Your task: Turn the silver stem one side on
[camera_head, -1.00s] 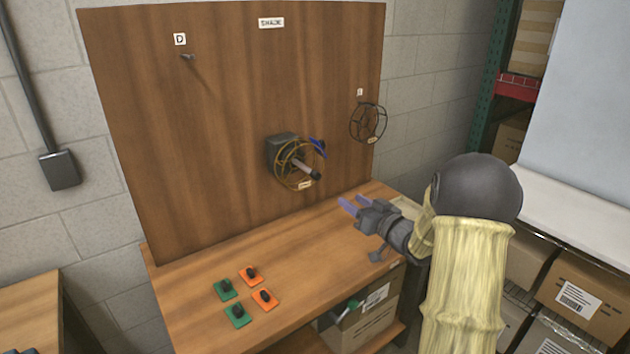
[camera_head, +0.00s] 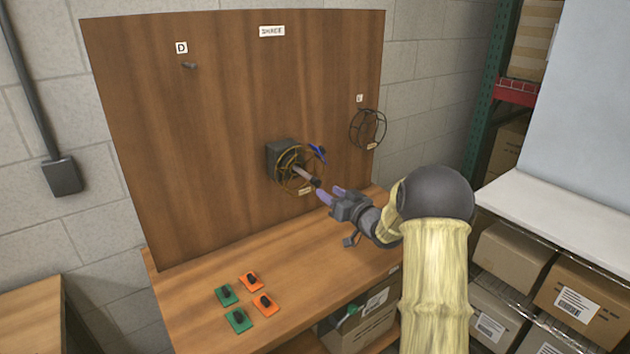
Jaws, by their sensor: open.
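The silver stem (camera_head: 305,175) sticks out of a dark grey block (camera_head: 279,155) on the upright wooden board and ends in a dark tip. A brass-coloured wire ring (camera_head: 284,179) with a small tag sits around the stem. A blue piece (camera_head: 317,152) shows at the upper right of the ring. My gripper (camera_head: 329,193) is open, its two purple fingers pointing up and left at the stem's dark tip. The fingers are at or very near the tip; I cannot tell whether they touch it.
A black wire ring (camera_head: 368,129) hangs on the board at the right, and a bare peg (camera_head: 190,66) is under the D label. Green and orange plates with black knobs (camera_head: 247,298) lie on the front left of the bench (camera_head: 195,268). Boxes stand at the right.

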